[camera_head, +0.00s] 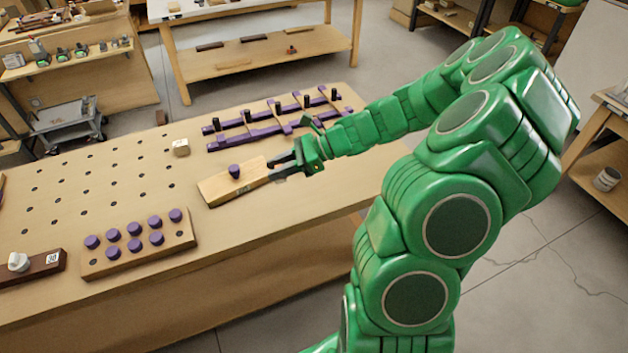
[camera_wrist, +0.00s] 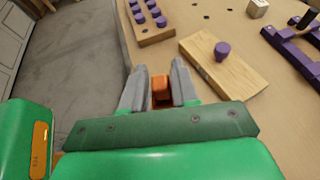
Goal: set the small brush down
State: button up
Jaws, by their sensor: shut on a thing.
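My gripper (camera_head: 281,168) is over the bench, at the right end of a plain wooden board in the head view. In the wrist view its grey fingers (camera_wrist: 160,92) are shut on an orange-brown piece, the small brush (camera_wrist: 160,86). Only a short part of the brush shows between the fingers; its bristles cannot be made out. In the head view the brush is too small and covered to make out. The gap between the brush and the bench cannot be judged.
The wooden board (camera_head: 220,188) bears a purple knob (camera_head: 234,170). A block with purple pegs (camera_head: 130,256), a purple rack (camera_head: 262,132), a pale cube (camera_head: 181,147) and a dark board with a white knob (camera_head: 19,261) stand on the bench. Bare, holed bench top lies left.

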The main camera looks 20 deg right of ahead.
jog(key=s+d+m+t, duration=0.2)
jog(key=s+d, duration=0.4)
jog(key=d, duration=0.3)
jog(key=shift+h, duration=0.3)
jog(key=w+d+f, duration=0.1)
jog(key=w+f, duration=0.2)
jog(key=w, duration=0.1)
jog(key=w+d+f, duration=0.1)
jog(key=w+f, duration=0.2)
jog(key=w, duration=0.1)
jog(key=w+d+f, duration=0.1)
jog(key=w+f, duration=0.2)
jog(key=w, duration=0.1)
jog(key=shift+w+d, duration=0.15)
jog(key=shift+w, duration=0.15)
jog(key=shift+w+d+f, duration=0.15)
jog(key=shift+w+f, duration=0.3)
jog(key=shift+f, duration=1.45)
jog(key=shift+f, duration=0.15)
jog(key=o, duration=1)
